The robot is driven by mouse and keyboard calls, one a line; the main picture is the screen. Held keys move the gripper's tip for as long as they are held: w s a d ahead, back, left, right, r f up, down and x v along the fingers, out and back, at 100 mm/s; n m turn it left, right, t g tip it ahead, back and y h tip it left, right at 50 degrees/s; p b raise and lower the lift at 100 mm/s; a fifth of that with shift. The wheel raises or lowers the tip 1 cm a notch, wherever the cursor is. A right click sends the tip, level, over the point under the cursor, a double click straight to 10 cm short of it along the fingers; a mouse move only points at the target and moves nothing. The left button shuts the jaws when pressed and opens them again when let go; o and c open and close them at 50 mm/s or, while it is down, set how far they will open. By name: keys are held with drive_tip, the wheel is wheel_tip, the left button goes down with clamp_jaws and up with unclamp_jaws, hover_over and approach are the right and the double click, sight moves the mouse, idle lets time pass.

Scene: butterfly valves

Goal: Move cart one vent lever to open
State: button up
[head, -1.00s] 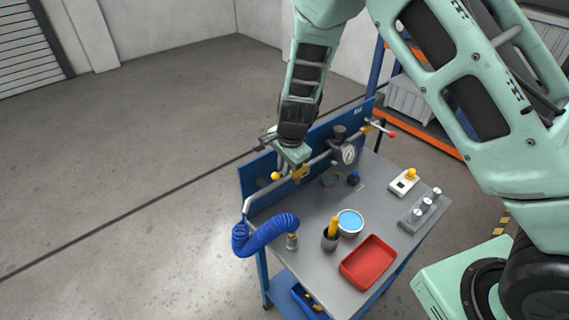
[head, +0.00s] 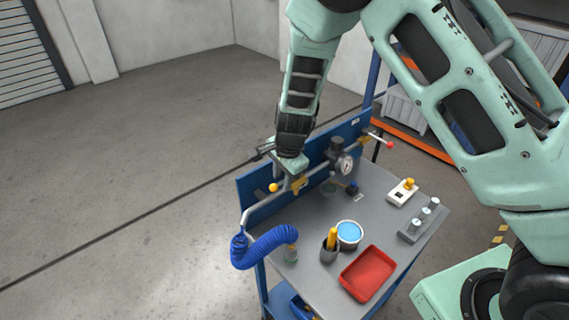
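One cart (head: 300,252) with a grey top and a blue back panel stands in the middle of the head view. A grey pipe runs along the panel. A yellow-knobbed lever (head: 274,187) sits on the pipe's left part, near a yellow valve body (head: 298,184). A second lever with a red knob (head: 389,144) sits at the pipe's right end. I cannot tell which one is the vent lever. My gripper (head: 283,165) is over the left part of the pipe, just above the yellow valve. Its fingers are small and partly hidden, and contact cannot be seen.
A pressure gauge (head: 344,165) stands on the pipe right of my gripper. A blue coiled hose (head: 262,249) hangs at the left end. The top holds a red tray (head: 368,273), a blue-filled tin (head: 348,235) and a white switch box (head: 402,192). Open floor lies left.

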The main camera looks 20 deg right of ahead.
drive_tip(key=s+d+r+b, duration=0.1)
drive_tip(key=s+r+b, duration=0.1)
drive_tip(key=r, duration=1.5)
drive_tip(key=shift+s+d+b, duration=0.15)
drive_tip(key=shift+s+b, duration=0.2)
drive_tip(key=shift+s, duration=0.2)
drive_tip(key=shift+f, duration=0.1)
